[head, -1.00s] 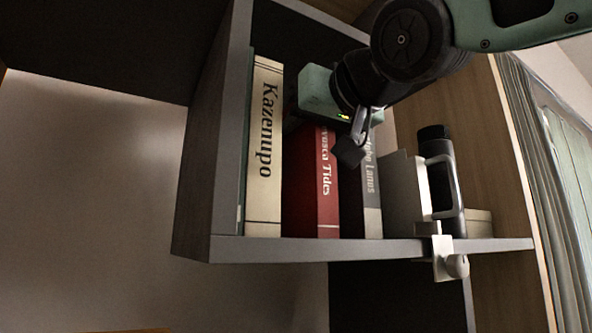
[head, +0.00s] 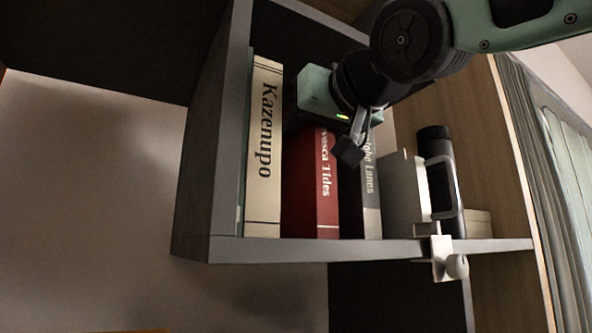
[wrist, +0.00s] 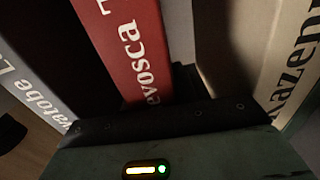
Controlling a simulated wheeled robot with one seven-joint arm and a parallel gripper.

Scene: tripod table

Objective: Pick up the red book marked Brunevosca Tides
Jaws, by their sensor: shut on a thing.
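The red book (head: 326,195) stands upright on the shelf, its spine lettering partly covered so that "vosca Tides" shows. It also shows in the wrist view (wrist: 122,40), running down to the gripper. My gripper (head: 350,150) is at the upper part of the red book and is shut on it. One dark finger shows on the right side of the spine in the head view; the other finger is hidden there. The top of the book is hidden behind my gripper.
A cream book marked Kazenupo (head: 264,150) stands to the left, with a gap before the red book. A grey book (head: 371,190) stands close on the right. Further right are a grey box-like thing (head: 402,195), a black cylinder (head: 440,180) and a clamp (head: 443,258) on the shelf edge (head: 300,250).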

